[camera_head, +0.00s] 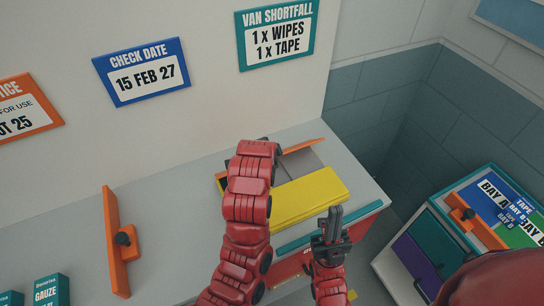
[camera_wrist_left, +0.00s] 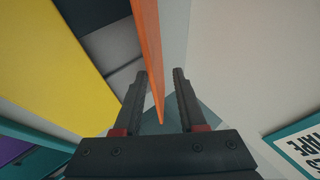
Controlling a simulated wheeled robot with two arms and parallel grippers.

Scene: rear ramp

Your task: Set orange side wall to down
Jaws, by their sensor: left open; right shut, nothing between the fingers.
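The orange side wall (camera_head: 304,146) stands up along the back of an open box with a grey interior (camera_head: 303,163) on the counter; my left arm hides part of it. In the left wrist view, the orange wall (camera_wrist_left: 149,45) is seen edge-on and runs between the fingers of my open left gripper (camera_wrist_left: 161,72). I cannot tell whether a finger touches it. In the head view, that gripper is mostly hidden behind its own wrist. My right gripper (camera_head: 335,212) is shut and empty, pointing up in front of the yellow panel (camera_head: 308,197).
Teal boxes (camera_head: 48,290) stand at lower left. A drawer cabinet (camera_head: 410,260) stands at right. The wall signs hang behind the counter, which is clear between the left panel and my left arm.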

